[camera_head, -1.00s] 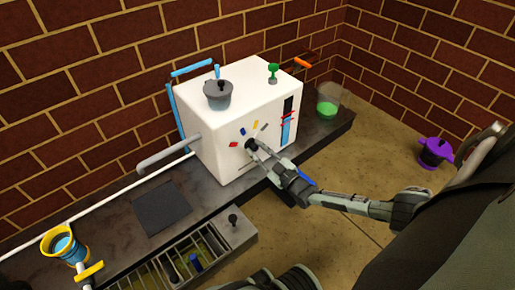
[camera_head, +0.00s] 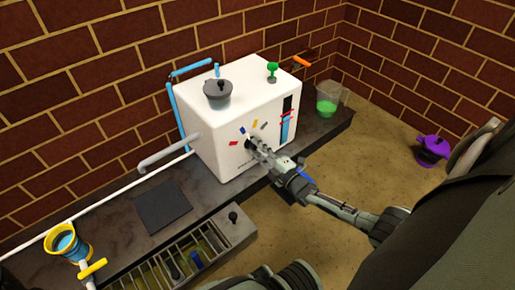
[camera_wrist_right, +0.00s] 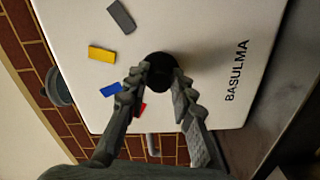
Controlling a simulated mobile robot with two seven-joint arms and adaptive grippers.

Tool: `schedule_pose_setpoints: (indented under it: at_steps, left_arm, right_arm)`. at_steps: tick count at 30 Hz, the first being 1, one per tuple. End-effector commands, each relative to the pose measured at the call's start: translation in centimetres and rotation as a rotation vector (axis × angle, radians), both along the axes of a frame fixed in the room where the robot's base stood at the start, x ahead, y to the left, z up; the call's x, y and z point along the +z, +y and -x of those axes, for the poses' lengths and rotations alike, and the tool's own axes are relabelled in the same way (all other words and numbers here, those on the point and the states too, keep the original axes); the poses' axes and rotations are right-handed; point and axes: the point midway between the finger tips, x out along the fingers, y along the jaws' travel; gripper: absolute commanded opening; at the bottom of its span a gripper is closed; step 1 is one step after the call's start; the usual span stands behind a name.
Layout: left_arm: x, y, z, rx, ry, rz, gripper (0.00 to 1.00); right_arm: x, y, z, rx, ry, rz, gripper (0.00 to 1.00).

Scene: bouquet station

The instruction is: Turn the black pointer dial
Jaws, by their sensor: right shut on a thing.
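The black pointer dial (camera_wrist_right: 160,62) is on the front face of a white box-shaped machine (camera_head: 222,128). Red, blue, yellow and grey marks (camera_wrist_right: 102,54) are spread around the dial. My right gripper (camera_head: 252,143) reaches the machine's front from the right and is shut on the dial. In the right wrist view the two fingertips of the gripper (camera_wrist_right: 162,76) lie on either side of the dial. The fingers hide part of the dial, and I cannot make out its pointer. My left gripper is not in view.
A grey lidded pot (camera_head: 217,95) and a green knob (camera_head: 272,72) are on the machine's top. A beaker with green liquid (camera_head: 327,100) stands right of it. A grey pipe (camera_head: 165,155) sticks out left. A slotted tray (camera_head: 185,262) lies in front of a dark mat (camera_head: 161,207).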

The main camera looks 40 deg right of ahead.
Motion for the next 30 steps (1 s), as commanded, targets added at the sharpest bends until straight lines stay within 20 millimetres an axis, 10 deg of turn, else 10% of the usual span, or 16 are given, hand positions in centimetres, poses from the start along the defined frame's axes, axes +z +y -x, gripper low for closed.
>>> schedule_pose_setpoints:
  at_steps: [23,24,30]
  left_arm:
    - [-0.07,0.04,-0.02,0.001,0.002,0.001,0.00]
    - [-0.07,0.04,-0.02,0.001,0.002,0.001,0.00]
    - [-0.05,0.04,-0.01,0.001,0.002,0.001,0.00]
  right_arm:
    - [0.44,0.18,-0.50,0.001,-0.015,0.097,0.00]
    - [0.44,0.18,-0.50,0.001,-0.015,0.097,0.27]
    - [0.41,0.22,-0.42,0.002,-0.015,0.097,0.44]
